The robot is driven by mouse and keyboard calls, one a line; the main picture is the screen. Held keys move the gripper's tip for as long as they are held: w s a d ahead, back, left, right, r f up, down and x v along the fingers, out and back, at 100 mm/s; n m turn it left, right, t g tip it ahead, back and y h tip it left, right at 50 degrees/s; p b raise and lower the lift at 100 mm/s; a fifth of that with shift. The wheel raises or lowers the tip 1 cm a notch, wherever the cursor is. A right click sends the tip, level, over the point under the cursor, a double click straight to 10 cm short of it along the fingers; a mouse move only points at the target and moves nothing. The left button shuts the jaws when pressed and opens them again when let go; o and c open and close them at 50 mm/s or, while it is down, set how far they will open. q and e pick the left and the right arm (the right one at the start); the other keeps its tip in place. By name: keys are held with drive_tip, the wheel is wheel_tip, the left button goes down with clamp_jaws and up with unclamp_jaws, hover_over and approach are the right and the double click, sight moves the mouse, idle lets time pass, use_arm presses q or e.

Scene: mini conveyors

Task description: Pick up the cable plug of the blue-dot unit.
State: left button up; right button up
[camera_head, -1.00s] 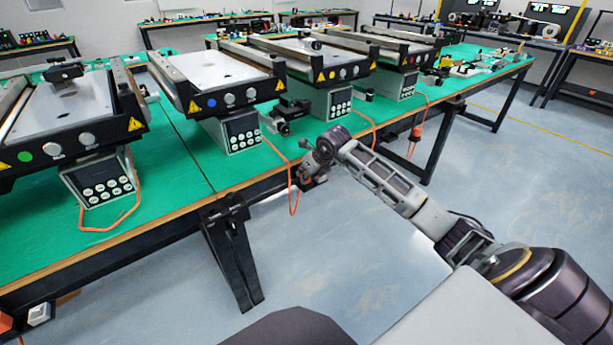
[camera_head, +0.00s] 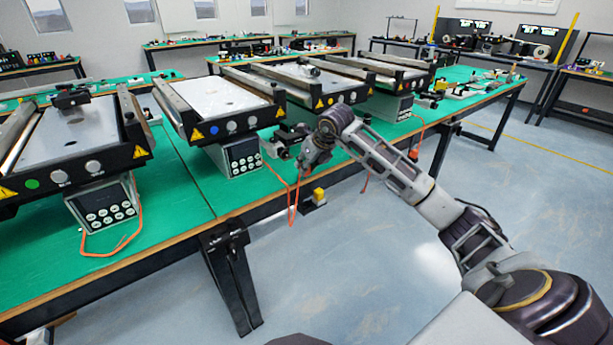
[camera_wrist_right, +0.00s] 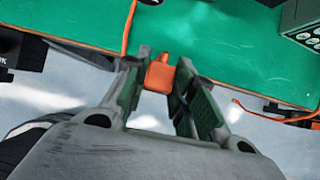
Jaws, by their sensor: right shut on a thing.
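The blue-dot unit (camera_head: 215,129) stands on the green table, second from the left, with a keypad box (camera_head: 241,157) under its front. Its orange cable (camera_head: 277,172) runs from the box over the table edge, hangs in a loop and goes up to my right gripper. My right gripper (camera_head: 303,170) is beyond the front edge of the table. In the right wrist view its fingers (camera_wrist_right: 162,58) are closed on the orange plug (camera_wrist_right: 160,75), which sits between the fingertips. The fingers mostly hide the plug in the head view. My left gripper is not in view.
The green-dot unit (camera_head: 85,165) stands to the left, with other units to the right. A dark device (camera_head: 287,138) sits beside the keypad box. A yellow and black object (camera_head: 318,196) shows below the gripper. Another orange plug (camera_head: 414,154) hangs farther right. The floor (camera_head: 340,270) in front is clear.

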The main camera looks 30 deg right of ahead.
wheel_tip(320, 180, up, 2)
drive_tip(key=shift+r, duration=0.25)
drive_tip(key=shift+r+p, duration=0.3)
drive_tip(key=shift+r, duration=0.4)
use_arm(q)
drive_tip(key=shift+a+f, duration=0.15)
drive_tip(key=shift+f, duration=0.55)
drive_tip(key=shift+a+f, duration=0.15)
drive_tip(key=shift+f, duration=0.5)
use_arm(e)
drive_tip(key=shift+r, duration=0.1)
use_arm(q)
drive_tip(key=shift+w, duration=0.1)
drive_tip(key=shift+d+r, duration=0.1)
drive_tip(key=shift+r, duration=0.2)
